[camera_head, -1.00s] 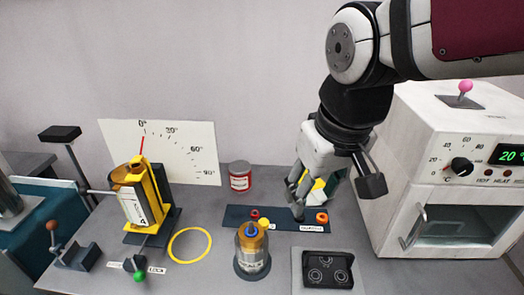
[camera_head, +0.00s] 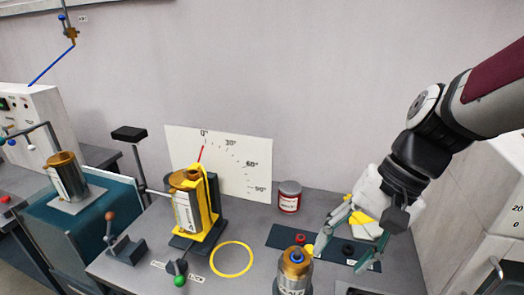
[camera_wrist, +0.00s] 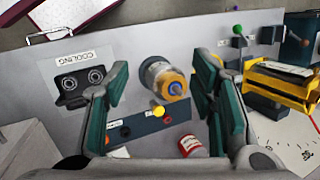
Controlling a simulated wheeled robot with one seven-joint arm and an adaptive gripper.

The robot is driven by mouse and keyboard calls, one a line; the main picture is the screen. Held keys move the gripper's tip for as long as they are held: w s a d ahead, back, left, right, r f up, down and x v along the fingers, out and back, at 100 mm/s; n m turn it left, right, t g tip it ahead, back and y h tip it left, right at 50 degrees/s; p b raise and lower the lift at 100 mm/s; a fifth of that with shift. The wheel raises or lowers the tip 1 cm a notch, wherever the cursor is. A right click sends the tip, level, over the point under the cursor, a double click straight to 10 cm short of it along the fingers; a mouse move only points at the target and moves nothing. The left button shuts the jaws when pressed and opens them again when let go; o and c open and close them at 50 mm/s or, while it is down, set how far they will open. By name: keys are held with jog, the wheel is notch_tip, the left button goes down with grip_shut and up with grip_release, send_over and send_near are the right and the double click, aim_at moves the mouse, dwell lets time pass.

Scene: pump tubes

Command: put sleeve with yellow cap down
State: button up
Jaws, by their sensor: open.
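A small yellow cap (camera_head: 310,250) sits at the edge of the dark blue mat, close to a red piece (camera_head: 300,238); it also shows in the wrist view (camera_wrist: 158,111). I cannot tell how much of a sleeve is under it. A metal cylinder with an orange and blue top (camera_head: 297,262) stands in front of it, and shows in the wrist view (camera_wrist: 160,78). My gripper (camera_head: 340,262) is above the mat, to the right of the yellow cap. In the wrist view its green fingers (camera_wrist: 161,66) are wide apart, with nothing held between them.
The dark blue mat (camera_head: 285,236) also holds a black ring (camera_head: 348,248) and an orange ring. A red can (camera_head: 289,197) stands behind it. A yellow tilting stand (camera_head: 209,205) and a yellow hoop (camera_head: 231,259) are to the left. A COOLING block (camera_wrist: 80,85) shows in the wrist view.

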jog(key=w+d+f+m+y+b, duration=0.1)
jog(key=w+d+f+m+y, duration=0.1)
jog(key=w+f+m+y, duration=0.6)
jog(key=m+t+b, duration=0.1)
jog(key=m+t, duration=0.4)
jog(key=m, duration=0.3)
send_near(310, 248)
jog(key=a, duration=0.1)
jog(key=a+f, duration=0.1)
jog(key=shift+w+a+f, duration=0.15)
jog(key=shift+a+f, duration=0.1)
jog(key=shift+a, duration=0.05)
jog(key=shift+w+f, duration=0.15)
jog(key=shift+x, duration=3.65)
jog(key=shift+w, duration=0.1)
jog(key=shift+c, duration=0.6)
grip_shut()
